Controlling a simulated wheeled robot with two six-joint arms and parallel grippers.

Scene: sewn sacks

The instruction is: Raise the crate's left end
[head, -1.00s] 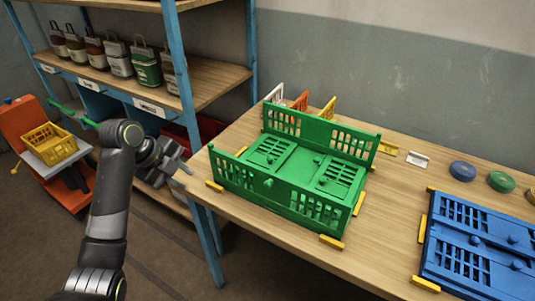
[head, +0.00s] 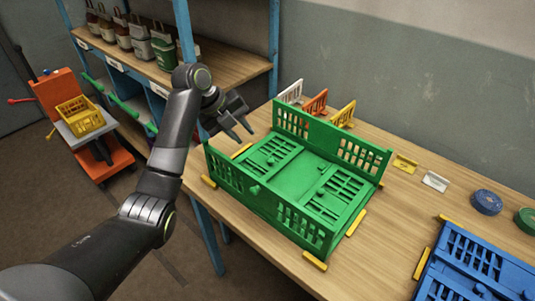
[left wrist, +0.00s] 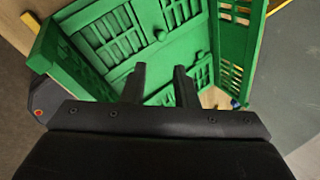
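The green crate (head: 297,178) stands on the table with its back and front long walls upright. Its left end (head: 266,160) and right end (head: 338,195) lie folded flat inside, both slotted. My left gripper (head: 243,131) is above the crate's left side, near the back wall's left corner, with its fingers pointing down. In the left wrist view the gripper (left wrist: 160,80) has its two fingers apart with nothing between them. The folded panels show beyond the fingertips, with no clear contact. My right gripper is not in view.
Yellow blocks (head: 315,261) sit around the crate's base. White, orange and yellow dividers (head: 316,101) stand behind it. A blue crate (head: 470,265) lies folded at the right. A shelf rack (head: 170,60) with sacks is behind my left arm. An orange cart (head: 60,95) stands far left.

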